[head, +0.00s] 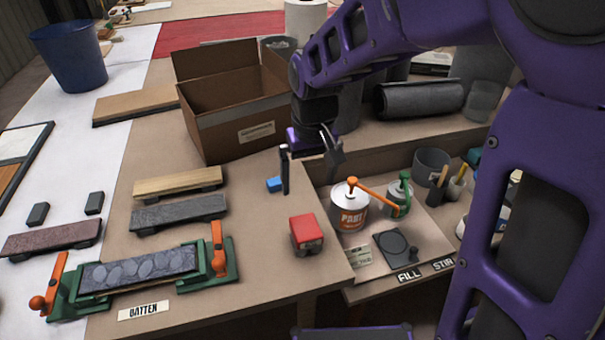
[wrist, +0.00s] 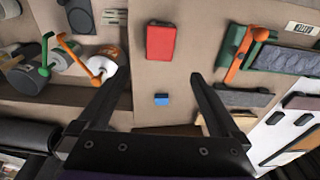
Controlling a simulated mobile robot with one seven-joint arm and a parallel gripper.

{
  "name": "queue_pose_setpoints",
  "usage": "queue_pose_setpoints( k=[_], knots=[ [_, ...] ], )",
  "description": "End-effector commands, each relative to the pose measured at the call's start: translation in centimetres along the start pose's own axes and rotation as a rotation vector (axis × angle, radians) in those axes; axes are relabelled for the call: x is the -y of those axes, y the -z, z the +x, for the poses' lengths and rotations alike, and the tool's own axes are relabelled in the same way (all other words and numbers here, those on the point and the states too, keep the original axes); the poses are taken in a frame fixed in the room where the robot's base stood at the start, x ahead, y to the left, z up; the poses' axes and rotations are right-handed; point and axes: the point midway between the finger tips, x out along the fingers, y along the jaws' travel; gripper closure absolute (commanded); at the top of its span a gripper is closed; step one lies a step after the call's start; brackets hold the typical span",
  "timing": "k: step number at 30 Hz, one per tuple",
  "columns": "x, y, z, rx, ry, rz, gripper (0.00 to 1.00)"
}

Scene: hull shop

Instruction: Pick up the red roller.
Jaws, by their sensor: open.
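The red roller (head: 306,234) appears as a short, blocky red piece with a darker lower front. It rests on the brown bench near its front right corner. It also shows in the wrist view (wrist: 161,42), at the top middle, beyond the fingertips. My gripper (head: 311,183) is open and empty above the bench, behind the roller and apart from it. In the wrist view my gripper (wrist: 154,77) has its two fingers spread wide, with nothing held. The roller is not hidden in either view.
A small blue block (head: 274,185) lies close to my left finger. An open cardboard box (head: 225,125) stands behind. A green clamp fixture with orange handles (head: 140,272) and several sanding blocks lie left. A paint can (head: 349,212) stands right, in a lower tray area. Bench around the roller is clear.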

Motion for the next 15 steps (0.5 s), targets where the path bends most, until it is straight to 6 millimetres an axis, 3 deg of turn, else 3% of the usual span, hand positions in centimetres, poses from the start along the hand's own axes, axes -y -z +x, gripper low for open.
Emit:
queue_pose_setpoints(
  k=[15],
  knots=[
    [0.0,-0.1,10.4,0.004,0.0,-0.001,0.0]
  ],
)
